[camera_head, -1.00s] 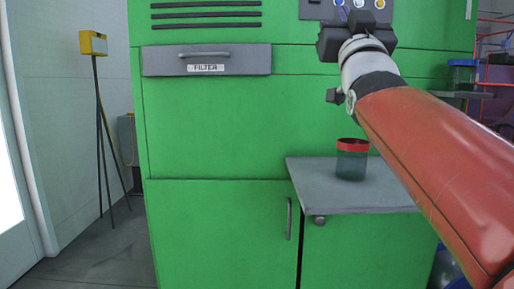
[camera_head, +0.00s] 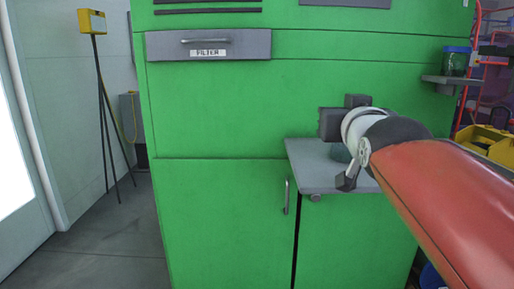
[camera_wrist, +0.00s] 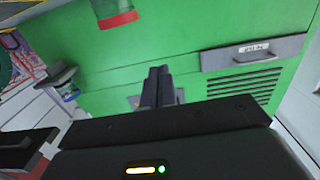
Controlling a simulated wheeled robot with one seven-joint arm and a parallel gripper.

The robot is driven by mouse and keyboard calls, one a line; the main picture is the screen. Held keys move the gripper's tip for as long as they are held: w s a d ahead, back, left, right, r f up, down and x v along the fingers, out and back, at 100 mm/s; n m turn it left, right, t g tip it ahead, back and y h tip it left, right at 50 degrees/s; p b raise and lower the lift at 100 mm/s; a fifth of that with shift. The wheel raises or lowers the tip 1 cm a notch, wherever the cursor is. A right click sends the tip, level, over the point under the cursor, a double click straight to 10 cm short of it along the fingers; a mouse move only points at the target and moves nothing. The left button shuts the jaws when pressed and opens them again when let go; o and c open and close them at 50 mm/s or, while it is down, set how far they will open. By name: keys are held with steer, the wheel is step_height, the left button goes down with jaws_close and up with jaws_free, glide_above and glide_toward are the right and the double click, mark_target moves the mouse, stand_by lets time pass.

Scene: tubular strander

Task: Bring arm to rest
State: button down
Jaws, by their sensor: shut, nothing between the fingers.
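My gripper (camera_head: 330,124) is in front of the green cabinet in the head view, above the small grey shelf, at the end of my red arm. In the wrist view its two dark fingers (camera_wrist: 158,86) lie side by side, shut and empty. A dark green jar (camera_head: 341,153) on the shelf is mostly hidden behind my wrist in the head view. The jar with its red rim (camera_wrist: 117,18) shows at the top of the wrist view, apart from the fingers.
The green cabinet (camera_head: 220,110) fills the middle, with a grey FILTER drawer (camera_head: 240,45). The grey shelf (camera_head: 310,175) juts out below my gripper. Another jar (camera_head: 456,61) stands on a side shelf at right. A yellow box on a tripod (camera_head: 92,22) stands at left, with clear floor nearby.

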steer(key=s+f+g+p, duration=0.2)
steer(key=s+f+g, duration=0.4)
steer(key=s+f, duration=0.4)
steer(key=s+f+g+p, duration=0.3)
steer(key=s+f+g, duration=0.3)
steer(key=s+f, duration=0.4)
step_height(320, 180, down, 7)
steer(key=shift+s+r, duration=0.15)
steer(key=shift+s, duration=0.25)
